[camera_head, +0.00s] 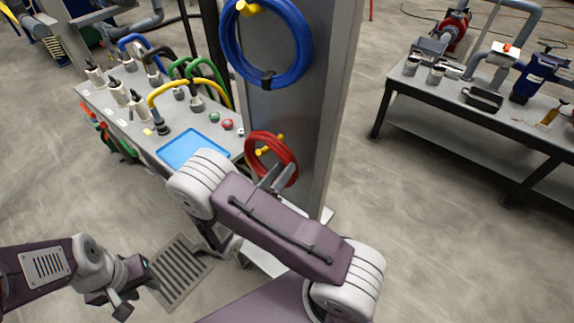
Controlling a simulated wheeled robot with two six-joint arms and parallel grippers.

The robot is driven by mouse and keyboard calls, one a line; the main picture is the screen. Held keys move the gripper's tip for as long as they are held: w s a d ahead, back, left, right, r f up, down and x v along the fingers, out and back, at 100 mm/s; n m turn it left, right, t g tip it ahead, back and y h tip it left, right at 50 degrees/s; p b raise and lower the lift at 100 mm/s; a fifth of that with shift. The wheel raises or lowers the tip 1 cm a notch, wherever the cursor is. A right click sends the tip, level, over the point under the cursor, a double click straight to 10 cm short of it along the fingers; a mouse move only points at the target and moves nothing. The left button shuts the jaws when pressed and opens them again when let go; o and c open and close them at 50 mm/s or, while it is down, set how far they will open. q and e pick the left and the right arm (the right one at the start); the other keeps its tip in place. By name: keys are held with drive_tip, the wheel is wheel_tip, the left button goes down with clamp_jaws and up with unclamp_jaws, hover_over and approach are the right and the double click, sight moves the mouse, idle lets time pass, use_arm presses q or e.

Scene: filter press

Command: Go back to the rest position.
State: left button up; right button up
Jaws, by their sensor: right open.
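My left gripper (124,297) is low at the left, over the floor beside a floor grate. It holds nothing that I can see, and its finger gap is unclear. My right arm reaches across the middle of the view. My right gripper (274,178) is open, partly hidden behind my own forearm, with its grey fingers in front of the lower part of a red hose coil (256,147). The coil is at a yellow peg (268,145) on the grey panel. I cannot tell whether the fingers touch the coil.
A blue hose coil (232,50) hangs higher on the grey panel (298,104). A bench with colored hoses and a blue tray (192,148) stands at the left. A dark-legged table (440,95) with pump parts stands at the right. Open floor lies between.

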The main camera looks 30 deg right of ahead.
drive_tip(key=v, duration=0.6)
drive_tip(key=shift+s+a, duration=0.1)
drive_tip(key=shift+a, duration=0.05)
drive_tip(key=s+d+f+m+g+y, duration=0.2)
drive_tip(key=s+m+g+y, duration=0.4)
drive_tip(key=m, duration=0.3)
drive_tip(key=s+d+f+m+g+y, duration=0.2)
drive_tip(key=s+m+g+y, duration=0.2)
drive_tip(key=s+m+g, duration=0.5)
drive_tip(key=w+a+r+m+t+y+p, duration=0.1)
drive_tip(key=w+a+m+t+y, duration=0.4)
drive_tip(key=m, duration=0.8)
drive_tip(key=w+r+t+y, duration=0.1)
drive_tip(key=t+y, duration=0.1)
drive_tip(key=shift+r+t, duration=0.25)
drive_tip(key=shift+t, duration=0.05)
